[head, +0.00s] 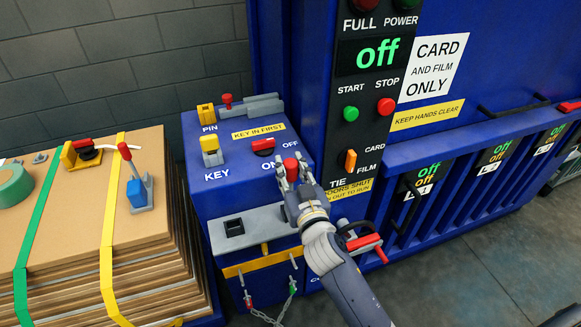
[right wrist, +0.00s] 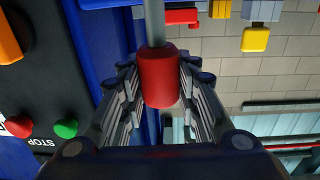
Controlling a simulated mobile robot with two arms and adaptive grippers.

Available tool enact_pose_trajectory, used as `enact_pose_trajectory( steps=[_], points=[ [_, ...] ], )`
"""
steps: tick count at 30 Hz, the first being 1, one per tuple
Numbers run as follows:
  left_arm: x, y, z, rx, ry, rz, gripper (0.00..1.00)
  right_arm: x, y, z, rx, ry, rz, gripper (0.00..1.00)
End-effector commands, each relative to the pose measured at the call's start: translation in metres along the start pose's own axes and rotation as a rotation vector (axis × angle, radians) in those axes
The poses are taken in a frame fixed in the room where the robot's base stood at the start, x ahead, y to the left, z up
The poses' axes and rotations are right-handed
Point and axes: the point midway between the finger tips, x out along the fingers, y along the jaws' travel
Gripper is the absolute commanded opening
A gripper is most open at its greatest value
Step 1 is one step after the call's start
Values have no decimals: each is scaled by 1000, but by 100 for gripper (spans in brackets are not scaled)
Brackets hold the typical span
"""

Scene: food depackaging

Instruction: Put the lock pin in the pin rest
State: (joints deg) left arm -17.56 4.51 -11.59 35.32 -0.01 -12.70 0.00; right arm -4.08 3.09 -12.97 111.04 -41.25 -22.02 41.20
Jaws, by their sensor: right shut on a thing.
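My right gripper (head: 292,180) is in front of the blue control box, just below the key switch. It is shut on the lock pin, whose red head (head: 291,166) shows between the fingers. In the right wrist view the red head (right wrist: 158,76) sits between the fingers, with a grey shaft running up out of the picture. A yellow block (head: 206,114) stands above the word PIN on the box top, left of my gripper. A grey ledge with a dark square socket (head: 234,228) is lower left. I cannot tell which is the pin rest. My left gripper is not in view.
A yellow key holder (head: 211,150) and a red key switch (head: 263,146) sit on the box. Chains (head: 268,315) hang below the ledge. A red-handled latch (head: 364,242) is right of my arm. A strapped cardboard stack (head: 85,245) stands at left.

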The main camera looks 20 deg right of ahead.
Motion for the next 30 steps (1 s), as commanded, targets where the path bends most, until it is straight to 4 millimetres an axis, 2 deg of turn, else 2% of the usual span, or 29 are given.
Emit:
enact_pose_trajectory(
  steps=[3, 12, 30],
  points=[
    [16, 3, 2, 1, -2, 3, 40, 0, 0, 16, 1, 0, 0, 3],
    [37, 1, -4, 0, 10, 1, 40, 0, 0, 41, 1, 1, -1, 3],
    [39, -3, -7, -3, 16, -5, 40, 0, 0, 43, 1, 1, -1, 3]
  ],
)
